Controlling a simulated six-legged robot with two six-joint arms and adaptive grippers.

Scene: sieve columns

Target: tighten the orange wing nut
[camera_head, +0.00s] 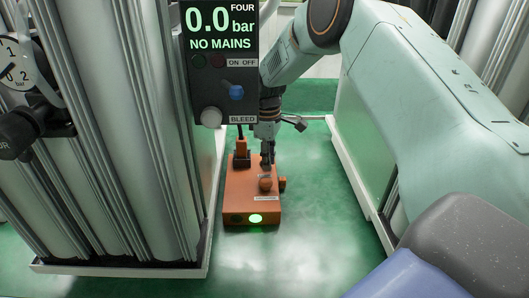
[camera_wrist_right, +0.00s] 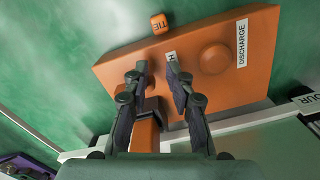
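No part in either view shows clearly as a wing nut. An orange box (camera_head: 236,205) stands on the green floor with a lit green lamp (camera_head: 256,218) on its front. A round orange knob (camera_wrist_right: 214,59) is on its top, beside a label reading DISCHARGE. A small orange block (camera_wrist_right: 159,23), with lettering that seems to read TIE, is beside the box's edge; a block (camera_head: 282,183) shows at the box's right side in the head view. My right gripper (camera_wrist_right: 155,66) points down over the box top, its fingertips apart with nothing gripped between them. My left gripper is out of view.
An orange plug (camera_head: 241,147) with a black cable is at the back of the box. A panel (camera_head: 193,75) reads FOUR, 0.0 bar, NO MAINS. Tall metal columns (camera_head: 165,160) stand close on the left, and a pale plinth edge (camera_head: 362,190) is at right. Green floor lies in front.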

